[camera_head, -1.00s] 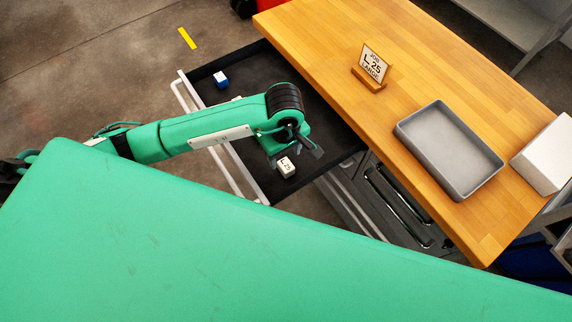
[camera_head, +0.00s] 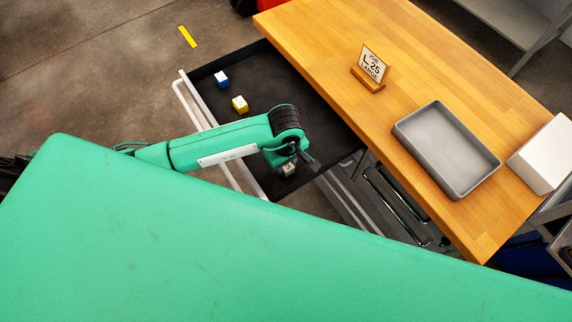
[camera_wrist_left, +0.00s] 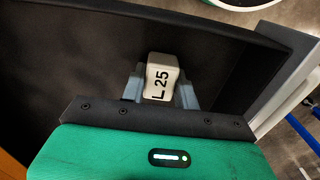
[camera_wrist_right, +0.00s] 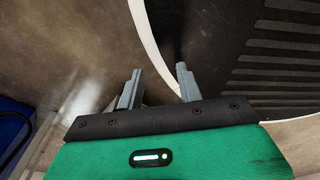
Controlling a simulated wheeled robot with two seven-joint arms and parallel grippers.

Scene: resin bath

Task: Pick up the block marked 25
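The block marked L 25 (camera_wrist_left: 161,77) is white with black print and stands in the open black drawer. In the head view the block (camera_head: 288,169) is partly hidden under my left gripper (camera_head: 293,163). In the left wrist view my left gripper (camera_wrist_left: 161,88) has one finger on each side of the block. Its fingers look spread, and I see no clear grip on the block. My right gripper (camera_wrist_right: 160,80) is open and empty over the floor. A sign (camera_head: 371,66) on the table reads L 25.
A blue-and-white block (camera_head: 221,79) and a yellow-and-white block (camera_head: 239,104) lie farther back in the drawer (camera_head: 285,85). The wooden table (camera_head: 330,30) overhangs the drawer's right side. It bears a grey tray (camera_head: 447,150) and a white box (camera_head: 545,155).

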